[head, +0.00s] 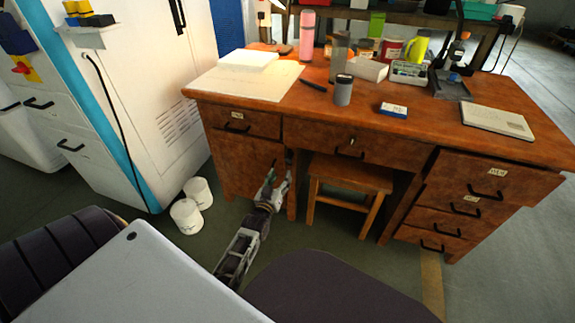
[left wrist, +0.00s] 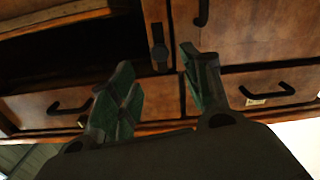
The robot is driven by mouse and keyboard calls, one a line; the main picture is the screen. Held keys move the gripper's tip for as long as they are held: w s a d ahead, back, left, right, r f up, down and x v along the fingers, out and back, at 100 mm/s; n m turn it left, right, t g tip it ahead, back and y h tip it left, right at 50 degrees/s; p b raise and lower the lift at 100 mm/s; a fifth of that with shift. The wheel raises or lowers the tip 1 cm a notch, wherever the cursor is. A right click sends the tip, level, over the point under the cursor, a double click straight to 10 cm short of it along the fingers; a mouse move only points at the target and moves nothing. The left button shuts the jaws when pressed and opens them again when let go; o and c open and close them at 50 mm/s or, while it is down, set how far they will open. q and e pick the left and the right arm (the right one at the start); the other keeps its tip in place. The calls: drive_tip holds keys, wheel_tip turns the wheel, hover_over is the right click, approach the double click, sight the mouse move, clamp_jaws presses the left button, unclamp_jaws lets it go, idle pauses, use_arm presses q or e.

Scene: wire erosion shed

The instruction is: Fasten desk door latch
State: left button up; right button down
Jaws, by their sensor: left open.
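The wooden desk (head: 215,103) has a low cabinet door (head: 235,165) under its left drawer. The door looks shut or nearly so; a small gap cannot be ruled out. My left gripper (head: 275,174) is at the door's right edge, coming up from below. In the left wrist view, the open left gripper (left wrist: 157,64) has its two greenish fingers on either side of a dark bar-like latch (left wrist: 159,50) on the upright beside the door (left wrist: 225,40). The latch stands between the fingertips; contact cannot be told. The door's dark handle (left wrist: 202,12) is close by. My right gripper is not in view.
A wooden stool (head: 350,175) stands in the knee space right of my left gripper. Two white tubs (head: 187,215) are on the floor beside a white machine (head: 150,90). A dark chair seat (head: 330,290) and a grey panel (head: 130,280) fill the foreground.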

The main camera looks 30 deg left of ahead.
sight(288, 162)
use_arm(q)
drive_tip(key=shift+b+x, duration=1.3)
drive_tip(key=shift+x, duration=2.15)
drive_tip(key=shift+b+x, duration=0.45)
drive_tip(key=shift+x, duration=0.65)
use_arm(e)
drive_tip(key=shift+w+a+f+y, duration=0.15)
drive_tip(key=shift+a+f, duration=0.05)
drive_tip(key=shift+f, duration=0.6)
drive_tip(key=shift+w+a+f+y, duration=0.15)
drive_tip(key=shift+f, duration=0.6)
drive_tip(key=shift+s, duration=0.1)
use_arm(q)
drive_tip(key=c, duration=1.1)
drive_tip(key=shift+o, duration=0.2)
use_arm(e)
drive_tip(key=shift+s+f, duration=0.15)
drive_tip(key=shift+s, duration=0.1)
